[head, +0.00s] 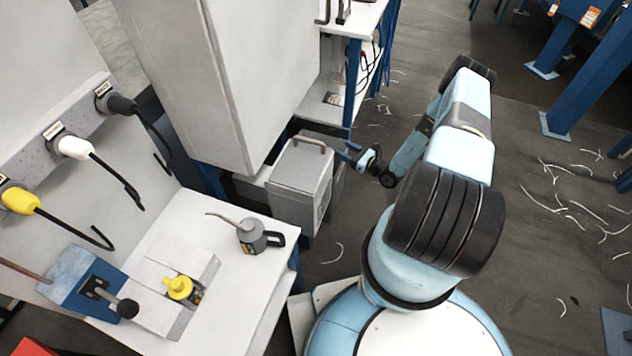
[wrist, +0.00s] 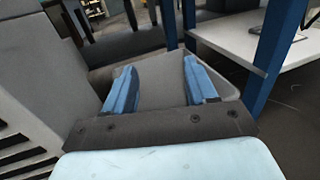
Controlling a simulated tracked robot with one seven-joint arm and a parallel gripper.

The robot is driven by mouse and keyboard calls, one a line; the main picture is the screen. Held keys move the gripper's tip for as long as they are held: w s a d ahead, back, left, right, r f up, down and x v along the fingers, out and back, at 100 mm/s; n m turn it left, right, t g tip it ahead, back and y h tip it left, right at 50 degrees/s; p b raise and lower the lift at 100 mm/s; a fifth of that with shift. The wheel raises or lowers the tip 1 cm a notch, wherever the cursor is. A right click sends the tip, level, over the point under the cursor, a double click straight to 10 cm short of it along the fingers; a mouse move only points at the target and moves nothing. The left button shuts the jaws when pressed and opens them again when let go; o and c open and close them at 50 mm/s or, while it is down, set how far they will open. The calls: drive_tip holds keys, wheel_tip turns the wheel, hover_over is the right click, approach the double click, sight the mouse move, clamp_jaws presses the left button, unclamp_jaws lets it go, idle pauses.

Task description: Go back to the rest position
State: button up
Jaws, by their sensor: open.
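My gripper (head: 348,151) is at the end of my extended arm, beside a grey box with a handle (head: 301,178) in the head view. In the wrist view the two blue fingers of my gripper (wrist: 162,88) stand apart with nothing between them.
A shelf with blue posts (head: 353,85) is close beyond my gripper. Open floor with scattered strands lies right.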

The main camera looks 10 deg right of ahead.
drive_tip(key=shift+s+d, duration=0.35)
drive_tip(key=shift+r, duration=0.1)
